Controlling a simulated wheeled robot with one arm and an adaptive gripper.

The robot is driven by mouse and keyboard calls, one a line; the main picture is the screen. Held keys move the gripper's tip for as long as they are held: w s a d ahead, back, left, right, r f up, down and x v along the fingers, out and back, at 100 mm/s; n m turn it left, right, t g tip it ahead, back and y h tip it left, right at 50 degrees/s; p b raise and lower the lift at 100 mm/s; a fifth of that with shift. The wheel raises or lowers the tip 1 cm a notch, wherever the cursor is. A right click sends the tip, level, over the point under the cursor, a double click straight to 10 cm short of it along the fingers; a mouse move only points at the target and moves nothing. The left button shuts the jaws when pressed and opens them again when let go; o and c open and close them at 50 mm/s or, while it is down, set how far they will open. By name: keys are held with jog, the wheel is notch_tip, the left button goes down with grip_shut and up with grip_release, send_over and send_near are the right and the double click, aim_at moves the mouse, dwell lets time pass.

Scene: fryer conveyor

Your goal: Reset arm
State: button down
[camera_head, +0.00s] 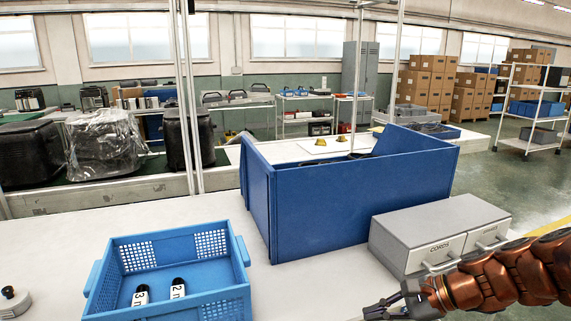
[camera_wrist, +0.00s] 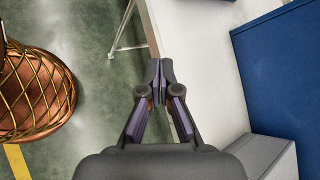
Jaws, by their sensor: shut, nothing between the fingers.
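My gripper (camera_head: 378,311) is at the lower right of the head view, in front of the grey drawer unit and above the front of the white table. In the wrist view my gripper (camera_wrist: 160,72) has its fingertips together with nothing between them. Below the fingers in the wrist view are the white table's edge (camera_wrist: 152,28) and the green floor. My copper-coloured arm reaches in from the right edge of the head view.
A light blue basket (camera_head: 97,292) with two black-and-white labelled items stands at front left. A dark blue bin (camera_head: 350,205) stands mid-table. The grey drawer unit (camera_head: 405,238), marked CORDS, is close to my gripper. Black fryers (camera_head: 32,152) line the conveyor behind.

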jog(key=s+a+n+g+h+p, duration=0.1)
jog(key=s+a+n+g+h, duration=0.2)
jog(key=s, duration=0.4)
jog(key=s+a+n+g+h, duration=0.1)
jog(key=s+a+n+g, duration=0.15)
jog(key=s+n, duration=0.35)
jog(key=s+d+n+h, duration=0.2)
jog(key=s+n+h, duration=0.1)
jog(key=s, duration=0.3)
jog(key=s+d+n+h+p, duration=0.1)
jog(key=s+d+n+h, duration=0.1)
jog(key=s, duration=0.3)
jog(key=shift+s+d+f+n+h, duration=0.25)
jog(key=shift+s+d+n+h, duration=0.15)
jog(key=shift+d, duration=0.1)
